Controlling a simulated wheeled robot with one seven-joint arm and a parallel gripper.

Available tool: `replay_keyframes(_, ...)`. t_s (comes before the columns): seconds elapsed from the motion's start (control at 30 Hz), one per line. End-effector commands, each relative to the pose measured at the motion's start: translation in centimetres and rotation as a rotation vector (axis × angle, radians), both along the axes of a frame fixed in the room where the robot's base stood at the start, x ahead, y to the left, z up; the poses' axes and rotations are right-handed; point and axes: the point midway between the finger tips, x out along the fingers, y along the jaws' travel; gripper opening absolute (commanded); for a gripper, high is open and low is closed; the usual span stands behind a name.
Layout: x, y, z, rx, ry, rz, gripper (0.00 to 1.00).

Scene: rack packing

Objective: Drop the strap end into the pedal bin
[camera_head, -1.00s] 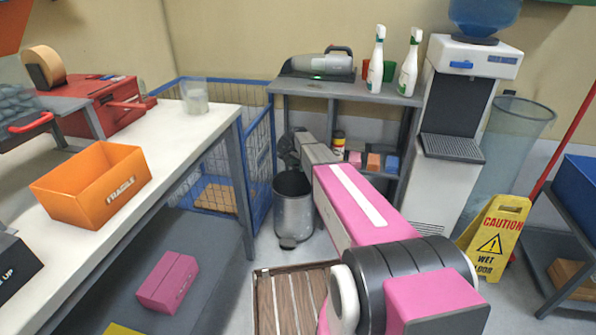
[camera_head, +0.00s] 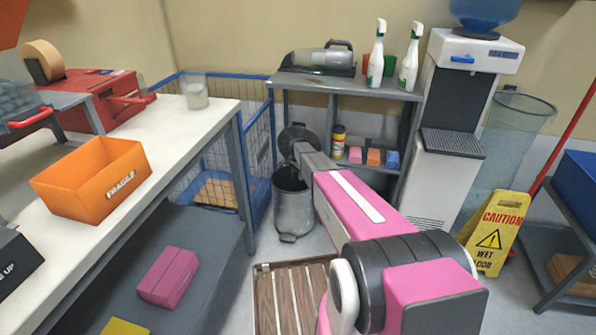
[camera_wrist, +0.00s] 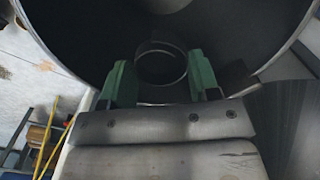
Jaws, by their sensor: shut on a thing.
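The pedal bin (camera_head: 294,215) is a grey metal cylinder on the floor between the wire cage and the shelf unit. My arm reaches over the mouth, and my gripper is mostly hidden there in the head view. In the wrist view my gripper (camera_wrist: 160,82) has green fingers on either side of a curled, ring-like strap end (camera_wrist: 161,66), shut on it. The bin's round rim (camera_wrist: 58,62) and dark inside spread around and beyond the fingers. The strap end is not visible in the head view.
A white bench (camera_head: 190,135) with an orange box (camera_head: 92,180) stands left of the bin. A blue wire cage (camera_head: 262,150) and a grey shelf unit (camera_head: 345,90) stand close behind. A slatted wooden pallet (camera_head: 290,290) lies in front.

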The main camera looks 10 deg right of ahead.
Motion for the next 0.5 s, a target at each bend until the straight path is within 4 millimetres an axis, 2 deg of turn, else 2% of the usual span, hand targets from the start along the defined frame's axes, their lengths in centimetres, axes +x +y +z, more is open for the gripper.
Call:
replay_keyframes(0.27,0.0,0.0,-0.26,0.0,0.0,0.0,0.34)
replay_keyframes(0.3,-0.01,0.0,-0.25,0.0,0.0,0.0,0.62)
replay_keyframes(0.37,0.0,0.0,-0.24,0.0,0.0,0.0,0.82)
replay_keyframes(0.4,0.0,0.0,-0.24,0.0,0.0,0.0,0.86)
replay_keyframes(0.5,0.0,0.0,-0.24,0.0,0.0,0.0,0.86)
